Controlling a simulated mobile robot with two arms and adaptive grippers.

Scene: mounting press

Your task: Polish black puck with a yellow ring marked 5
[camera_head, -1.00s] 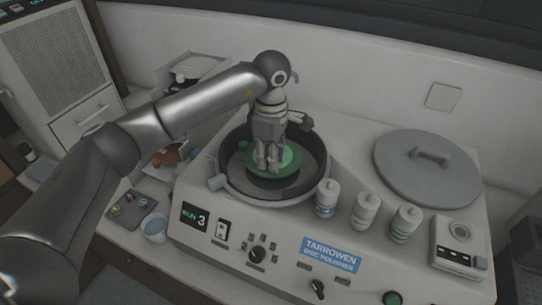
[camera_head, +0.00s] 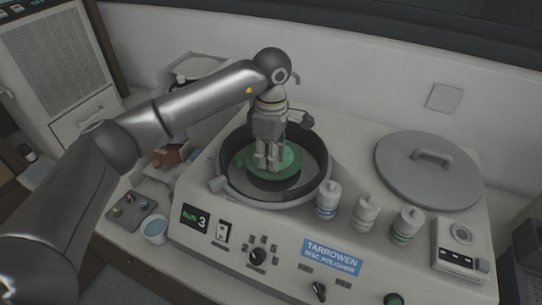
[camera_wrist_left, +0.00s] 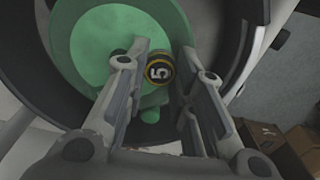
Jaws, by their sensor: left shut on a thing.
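The black puck with a yellow ring marked 5 (camera_wrist_left: 159,74) is between the fingers of my left gripper (camera_wrist_left: 163,85) in the left wrist view. My left gripper (camera_head: 268,166) is shut on it, pointing down over the green disc (camera_head: 290,160) in the polisher bowl. In the head view the puck is hidden by the fingers. The green disc also shows in the left wrist view (camera_wrist_left: 90,45). Whether the puck touches the disc cannot be told. The polisher (camera_head: 285,235) shows RUN 3 on its display (camera_head: 195,218). My right gripper is out of view.
Several white bottles (camera_head: 366,210) stand right of the bowl. A round grey lid (camera_head: 428,175) with a handle lies further right. A dark tray with small pucks (camera_head: 133,210) and a cup (camera_head: 154,229) stand at the left front. A wall is behind.

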